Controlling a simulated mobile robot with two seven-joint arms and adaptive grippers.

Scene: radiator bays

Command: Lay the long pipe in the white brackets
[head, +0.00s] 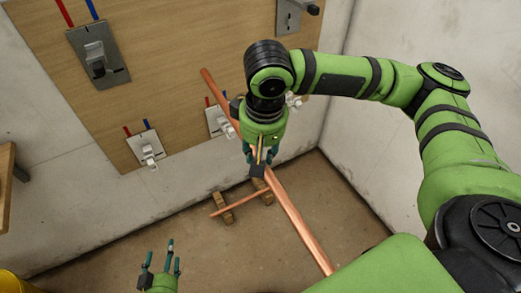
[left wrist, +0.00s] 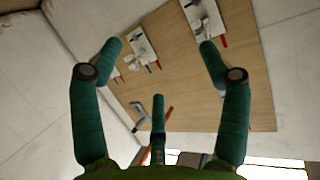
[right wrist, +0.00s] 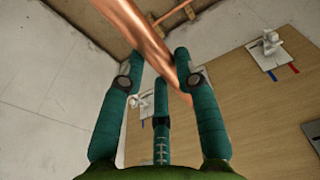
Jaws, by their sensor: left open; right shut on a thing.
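The long copper pipe (head: 298,218) slants across the head view, from the wooden board down to the lower right. My right gripper (head: 259,158) is shut on it near its middle; the pipe also crosses its fingers in the right wrist view (right wrist: 143,28). My left gripper (head: 161,258) is open and empty, low in the head view.
A shorter copper pipe (head: 238,202) lies on wooden blocks (head: 222,209) on the floor. Red and blue pipe stubs stand by the brackets. A white wall (head: 410,55) is close on the right. A yellow container (head: 12,284) shows at bottom left.

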